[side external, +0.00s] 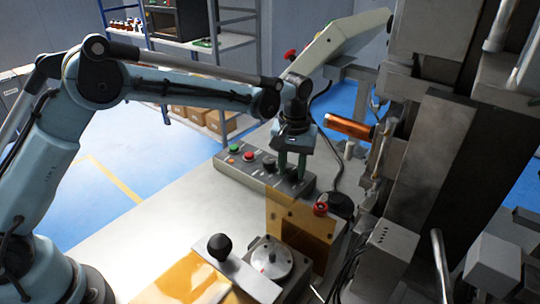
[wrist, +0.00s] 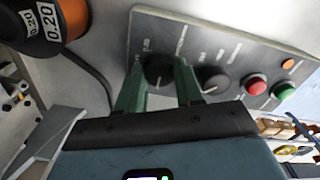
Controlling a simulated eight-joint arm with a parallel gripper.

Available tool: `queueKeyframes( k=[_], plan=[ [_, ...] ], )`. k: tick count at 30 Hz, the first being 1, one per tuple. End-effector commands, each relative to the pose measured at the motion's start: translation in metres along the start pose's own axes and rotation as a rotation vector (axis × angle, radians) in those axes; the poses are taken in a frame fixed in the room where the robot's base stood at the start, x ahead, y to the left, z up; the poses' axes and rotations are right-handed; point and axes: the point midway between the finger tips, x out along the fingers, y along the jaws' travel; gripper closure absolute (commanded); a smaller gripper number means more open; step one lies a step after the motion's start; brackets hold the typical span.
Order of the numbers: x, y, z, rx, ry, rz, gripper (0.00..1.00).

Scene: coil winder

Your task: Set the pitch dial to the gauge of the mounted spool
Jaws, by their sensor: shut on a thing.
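My gripper (wrist: 158,78) is shut on the left dark dial (wrist: 160,66) of the grey control panel (wrist: 225,45), with one green finger on each side of it. Printed marks ring this dial; one looks like 0.20, the others are too small to read surely. I cannot tell surely where its pointer stands. An orange and black spool (wrist: 38,30) with white 0.20 labels shows at the upper left of the wrist view. In the side view my gripper (side external: 291,178) points down at the right end of the control box (side external: 232,176), and its fingers hide the dial.
A second dark dial (wrist: 212,80) sits beside the held one, then a red button (wrist: 255,84) and a green button (wrist: 284,91). A copper-coloured cylinder (side external: 350,127) juts from the machine at right. An amber plate (side external: 302,215) and a red knob (side external: 320,208) stand in front.

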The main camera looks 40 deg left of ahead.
Motion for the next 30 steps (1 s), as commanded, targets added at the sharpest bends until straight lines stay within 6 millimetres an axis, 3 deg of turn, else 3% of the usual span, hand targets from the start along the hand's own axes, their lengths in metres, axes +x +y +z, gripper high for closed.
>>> queueKeyframes(
  k=[1, 2, 6, 19, 30],
  plan=[
    [-0.001, 0.0, -0.001, 0.0, 0.005, 0.002, 0.95],
    [-0.001, 0.0, -0.002, 0.0, 0.005, 0.002, 0.61],
    [-0.001, 0.0, -0.001, 0.0, 0.004, 0.001, 0.4],
    [-0.01, 0.0, -0.001, 0.001, 0.001, 0.001, 0.39],
    [-0.078, 0.0, 0.0, 0.001, 0.002, 0.001, 0.39]
  ],
)
